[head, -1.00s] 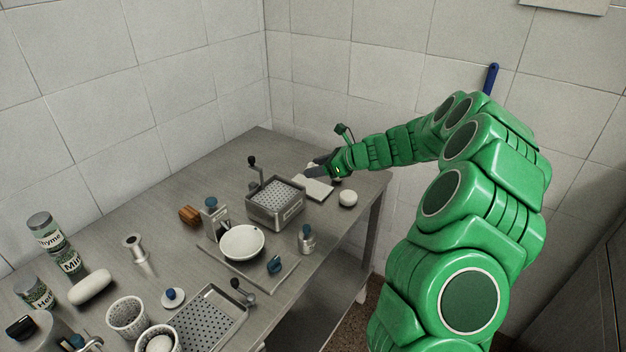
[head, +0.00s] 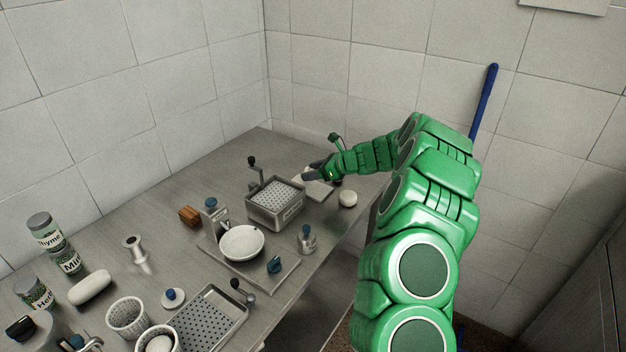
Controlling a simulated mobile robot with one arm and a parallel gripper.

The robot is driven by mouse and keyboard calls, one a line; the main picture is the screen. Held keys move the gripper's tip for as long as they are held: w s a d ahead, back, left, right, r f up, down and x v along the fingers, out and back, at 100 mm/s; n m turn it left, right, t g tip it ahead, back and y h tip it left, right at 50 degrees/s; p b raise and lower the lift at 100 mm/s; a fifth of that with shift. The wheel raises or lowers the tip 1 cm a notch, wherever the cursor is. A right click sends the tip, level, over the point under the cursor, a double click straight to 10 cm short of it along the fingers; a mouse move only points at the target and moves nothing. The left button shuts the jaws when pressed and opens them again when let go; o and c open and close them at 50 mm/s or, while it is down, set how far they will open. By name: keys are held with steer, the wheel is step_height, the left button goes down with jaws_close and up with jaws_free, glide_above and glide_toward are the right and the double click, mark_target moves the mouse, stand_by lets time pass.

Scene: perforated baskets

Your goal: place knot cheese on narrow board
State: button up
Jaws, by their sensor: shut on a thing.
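My gripper (head: 315,174) is at the far right end of the steel table, low over a pale flat board (head: 322,190), which looks like the narrow board. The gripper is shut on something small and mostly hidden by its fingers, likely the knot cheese. Whether the held thing touches the board I cannot tell. A round white piece (head: 347,198) lies on the table just right of the board, apart from the gripper.
A perforated metal basket (head: 275,215) with a dark-knobbed handle stands left of the board. A white bowl (head: 242,243) sits on a grey tray nearer. Jars (head: 45,232), cups (head: 126,316) and another perforated basket (head: 207,320) fill the near left. The table's back middle is mostly clear.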

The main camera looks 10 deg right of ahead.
steer(key=shift+w+f, duration=0.25)
steer(key=shift+f, duration=1.5)
steer(key=shift+f, duration=0.15)
steer(key=o, duration=1)
steer(key=shift+r, duration=0.2)
steer(key=v, duration=1.2)
steer(key=shift+s+f, duration=0.1)
